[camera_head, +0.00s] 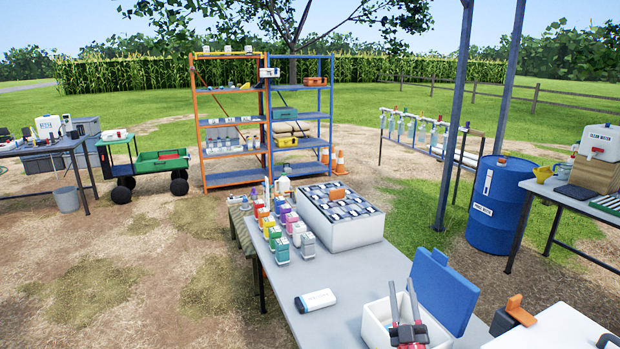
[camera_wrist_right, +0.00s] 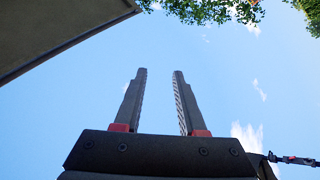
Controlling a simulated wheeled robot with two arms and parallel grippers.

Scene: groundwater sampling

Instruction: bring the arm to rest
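My right gripper (camera_head: 402,290) stands at the bottom of the head view with its fingers pointing up. It shows in front of the open white box with a blue lid (camera_head: 444,291); I cannot tell how far apart they are. In the right wrist view the gripper (camera_wrist_right: 159,75) has its two fingers spread, with only sky between them. It holds nothing. My left gripper is in neither view.
A grey table (camera_head: 346,274) carries a white bottle lying on its side (camera_head: 315,300), several coloured bottles and a white crate (camera_head: 345,236) with a gridded top. A blue barrel (camera_head: 494,212) and another table stand right. Shelves stand behind.

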